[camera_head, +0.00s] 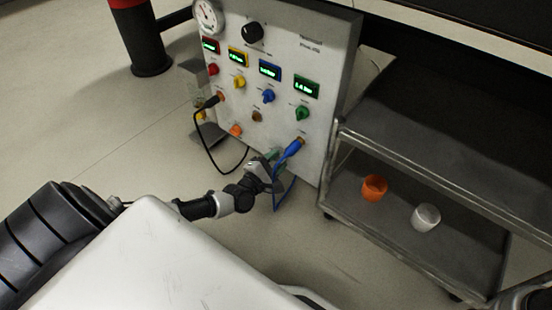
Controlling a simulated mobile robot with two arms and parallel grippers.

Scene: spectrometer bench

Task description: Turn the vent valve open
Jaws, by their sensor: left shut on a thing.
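The light grey instrument panel (335,60) stands upright at the upper middle. My left gripper (273,160) is at its lower edge, shut on a small green part (271,153) that it mostly hides. I take this part for the vent valve's handle, but its label cannot be read and how far it is turned cannot be told. A blue plug (290,150) sits in a brass-coloured socket just right of the gripper, its blue cable hanging behind the fingers.
Red, yellow, blue and green knobs (303,113) sit under lit displays. A black knob (252,33) and a round gauge (207,15) are above. A black cable (197,140) loops left. A cart (345,205) with orange (374,188) and white (426,217) cups stands right.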

